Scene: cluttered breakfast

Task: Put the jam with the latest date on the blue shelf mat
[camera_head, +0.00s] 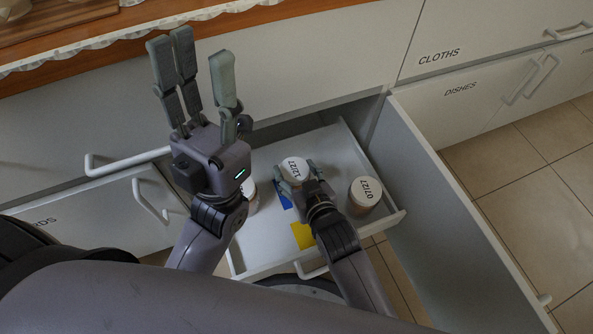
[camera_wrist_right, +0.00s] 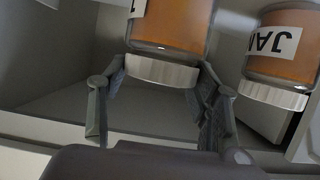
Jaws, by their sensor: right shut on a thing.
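In the head view a jar with a white lid marked 12/27 (camera_head: 293,169) is in the open drawer. My right gripper (camera_head: 300,179) is shut on it; the wrist view shows the orange jar with its white lid (camera_wrist_right: 162,72) between the fingers. A second jar, lid marked 07/27 (camera_head: 365,191), stands to its right, and a jar labelled JAM shows on the right in the wrist view (camera_wrist_right: 285,72). A third jar (camera_head: 250,195) is mostly hidden behind my left arm. My left gripper (camera_head: 198,60) is raised, open and empty. A blue patch (camera_head: 283,196) lies on the drawer floor, partly hidden.
A yellow patch (camera_head: 302,236) lies near the drawer front (camera_head: 290,258). An open drawer or door panel (camera_head: 455,215) stands to the right. A wooden counter with a lace edge (camera_head: 110,38) is at upper left. Cabinet fronts marked CLOTHS and DISHES are at upper right.

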